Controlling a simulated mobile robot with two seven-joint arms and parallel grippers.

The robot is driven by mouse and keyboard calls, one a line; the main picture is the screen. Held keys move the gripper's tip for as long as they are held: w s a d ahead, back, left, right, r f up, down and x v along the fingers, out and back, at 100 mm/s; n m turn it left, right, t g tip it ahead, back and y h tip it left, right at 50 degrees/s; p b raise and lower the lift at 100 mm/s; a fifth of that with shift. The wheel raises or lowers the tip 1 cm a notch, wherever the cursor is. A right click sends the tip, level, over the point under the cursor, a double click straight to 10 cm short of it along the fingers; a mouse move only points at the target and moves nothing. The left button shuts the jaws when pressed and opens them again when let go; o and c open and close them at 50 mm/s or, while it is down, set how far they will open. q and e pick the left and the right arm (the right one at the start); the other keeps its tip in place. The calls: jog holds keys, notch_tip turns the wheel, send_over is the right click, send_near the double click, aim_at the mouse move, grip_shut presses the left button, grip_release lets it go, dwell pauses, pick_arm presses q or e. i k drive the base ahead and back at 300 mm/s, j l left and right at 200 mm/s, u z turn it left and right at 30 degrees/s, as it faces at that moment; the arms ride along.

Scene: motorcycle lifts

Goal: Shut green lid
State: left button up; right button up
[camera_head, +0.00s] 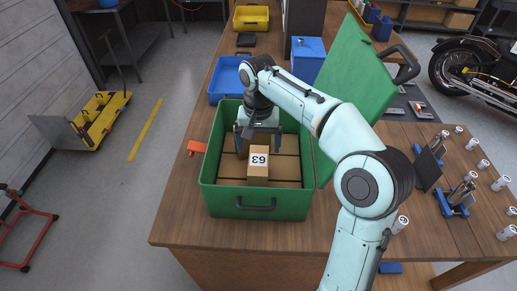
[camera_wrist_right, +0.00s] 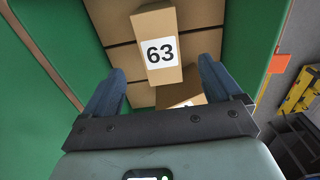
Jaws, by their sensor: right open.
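The green box (camera_head: 256,208) stands open on the wooden table. Its green lid (camera_head: 350,75) is raised along the box's right side and tilts to the right, with a dark handle on its outer edge. Inside the box lie brown cartons, one labelled 63 (camera_head: 258,168). My right gripper (camera_head: 257,148) is inside the box opening, just behind carton 63, pointing down with its fingers apart. In the right wrist view the open right gripper (camera_wrist_right: 158,90) has carton 63 (camera_wrist_right: 158,45) ahead of its fingers; contact is unclear. My left gripper is out of view.
A blue tray (camera_head: 229,75), a blue box (camera_head: 308,58) and a yellow bin (camera_head: 251,18) stand farther back. An orange piece (camera_head: 196,147) lies left of the box. Several metal cylinders and blue holders (camera_head: 455,203) occupy the table's right side.

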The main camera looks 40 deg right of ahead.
aim_at(352, 71)
jog(key=k+j, duration=0.75)
jog(key=j, duration=0.2)
